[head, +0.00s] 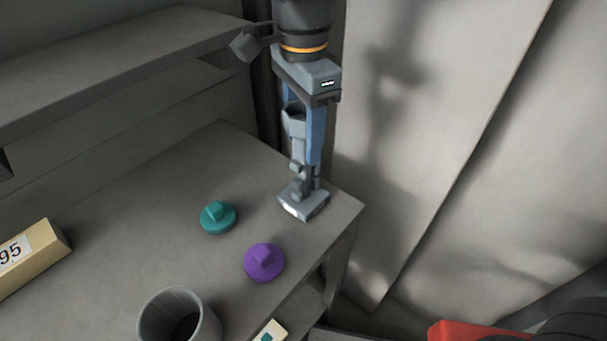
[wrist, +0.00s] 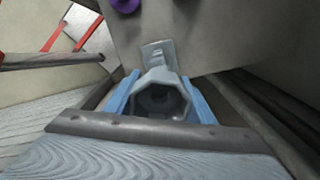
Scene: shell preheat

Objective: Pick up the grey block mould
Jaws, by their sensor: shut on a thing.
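The grey block mould (head: 303,206) is at the right corner of the grey bench, with a white patch on its near face. A grey upright part with a hollow, cup-like top rises above the block. My gripper (head: 309,160) points straight down over it, its blue fingers shut on the upright part. In the wrist view, the mould's hollow angular top (wrist: 158,98) sits between the two blue fingers of my gripper (wrist: 160,100), with its flat block beyond. I cannot tell whether the block touches the bench.
A teal knobbed disc (head: 218,218) and a purple knobbed disc (head: 264,263) lie left of the mould. A grey cup (head: 180,318) stands at the front. A tan block marked 95 (head: 30,257) is at the left. A shelf (head: 110,62) overhangs the back left.

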